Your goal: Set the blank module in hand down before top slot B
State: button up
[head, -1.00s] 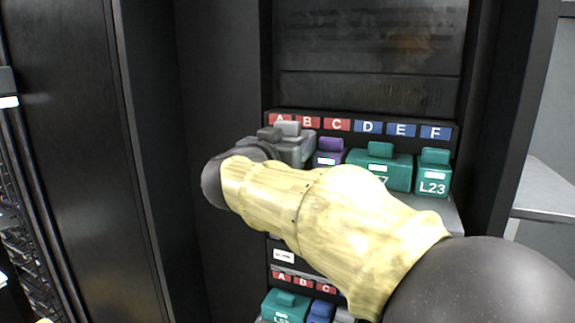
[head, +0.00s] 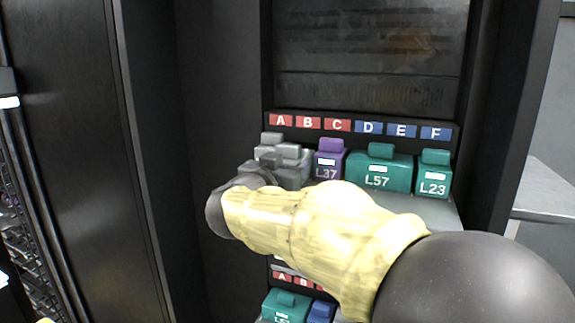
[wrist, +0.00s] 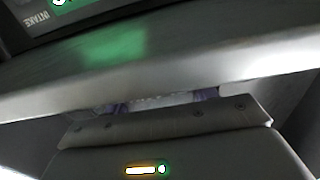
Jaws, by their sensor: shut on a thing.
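In the head view my gripper (head: 258,173) is at the left end of the upper shelf, shut on the grey blank module (head: 292,170). The module is in front of the red A and B labels, left of the purple L37 module (head: 329,160). Another grey block (head: 272,139) shows behind it, under label A. Top slot B's label (head: 308,123) is visible, but the slot below is largely hidden by the grey modules. My fingertips are mostly hidden, and I cannot tell whether the held module touches the shelf.
Green modules L57 (head: 378,170) and L23 (head: 433,175) stand to the right under the blue labels. A lower row holds a green module (head: 285,304) and a blue one (head: 320,312). In the wrist view a grey edge (wrist: 160,75) crosses the picture.

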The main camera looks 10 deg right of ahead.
jog(key=o, duration=1)
jog(key=shift+o, duration=0.2)
jog(key=shift+a+r, duration=0.1)
jog(key=b+v, duration=0.3)
jog(key=v, duration=0.9)
jog(key=shift+b, duration=0.35)
